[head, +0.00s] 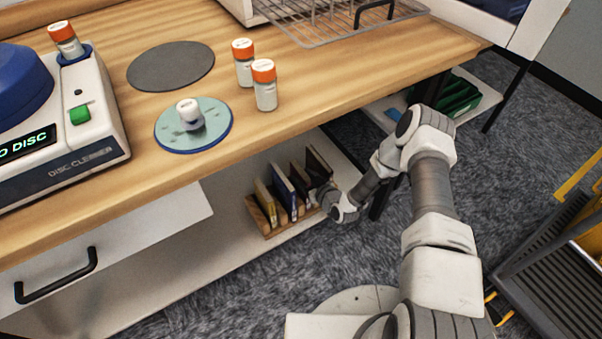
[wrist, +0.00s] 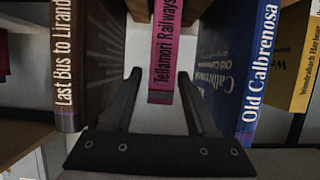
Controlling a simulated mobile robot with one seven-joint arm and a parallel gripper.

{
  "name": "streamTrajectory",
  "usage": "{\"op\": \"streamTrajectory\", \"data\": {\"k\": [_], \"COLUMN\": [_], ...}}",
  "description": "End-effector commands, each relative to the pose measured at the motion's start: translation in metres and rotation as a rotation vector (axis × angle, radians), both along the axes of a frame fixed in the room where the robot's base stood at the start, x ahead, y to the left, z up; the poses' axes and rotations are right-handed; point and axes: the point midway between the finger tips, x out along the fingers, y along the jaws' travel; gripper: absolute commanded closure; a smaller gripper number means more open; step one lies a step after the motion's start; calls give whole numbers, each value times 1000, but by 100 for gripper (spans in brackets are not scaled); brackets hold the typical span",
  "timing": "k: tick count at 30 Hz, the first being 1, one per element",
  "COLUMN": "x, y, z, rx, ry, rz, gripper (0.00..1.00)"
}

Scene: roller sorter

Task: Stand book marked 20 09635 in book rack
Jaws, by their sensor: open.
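The wooden book rack (head: 262,225) stands on the low shelf under the counter, with several upright books in it. In the wrist view a magenta book, "Tellamori Railways" (wrist: 165,55), stands upright between my gripper's fingers. My gripper (wrist: 159,82) is open, one finger on each side of its spine; I cannot tell whether they touch it. It also shows beside the rack's right end in the head view (head: 327,193). A brown book, "Last Bus to Lirando" (wrist: 66,70), is on the left; a blue one, "Old Calbrenosa" (wrist: 259,75), is on the right. The mark 20 09635 is not legible.
A yellow book (wrist: 300,60) stands at the wrist view's far right. The counter above holds a disc cleaner (head: 70,165), orange-capped bottles (head: 264,88) and a disc (head: 205,135). The counter edge overhangs the low shelf. Left of the rack the shelf (head: 185,265) is clear.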

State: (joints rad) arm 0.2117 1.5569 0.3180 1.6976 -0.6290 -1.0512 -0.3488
Motion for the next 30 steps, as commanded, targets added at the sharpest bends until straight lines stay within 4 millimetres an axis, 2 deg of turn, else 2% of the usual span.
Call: {"op": "streamTrajectory", "data": {"k": [1, 6, 13, 18, 30], "x": [-9, -38, -67, -76, -76], "y": [-6, -26, -46, -51, -52], "z": [9, 23, 36, 39, 39], "rx": [0, 1, 0, 0, 1], "ry": [3, 3, 2, 0, -1], "rz": [-2, -3, -2, -1, -1], "gripper": [43, 43, 43, 43, 43]}}
